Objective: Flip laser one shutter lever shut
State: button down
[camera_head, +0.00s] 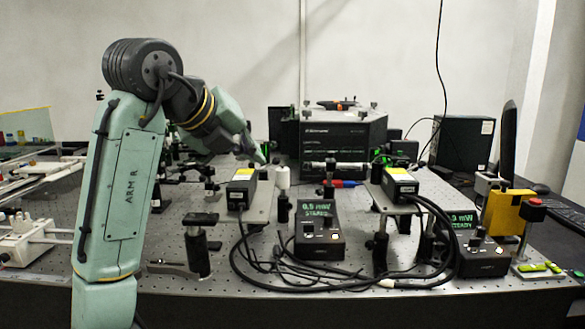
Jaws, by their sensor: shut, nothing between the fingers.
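A small black laser head (241,189) with a yellow label on top sits on a raised plate left of centre. A similar laser head (400,183) sits on another raised plate to the right. I cannot tell by any marking which is laser one. A shutter lever is too small to make out on either. My gripper (260,157) is shut and empty. It points down and right in the picture, just above the back of the left laser head. I cannot tell whether it touches anything.
Another controller (476,250) stands at right. Black cables (330,281) loop across the perforated bench. A large dark instrument (339,139) stands behind. A white cylinder (282,176) stands beside the left laser.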

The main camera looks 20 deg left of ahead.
dwell(0.4)
jog(key=p+x, duration=0.1)
jog(key=x, duration=0.9)
jog(key=shift+f, duration=0.25)
jog(key=shift+r, duration=0.1)
jog(key=shift+d+p, duration=0.1)
jog(key=shift+p, duration=0.25)
jog(key=shift+s+r+h, duration=0.1)
jog(key=shift+h, duration=0.2)
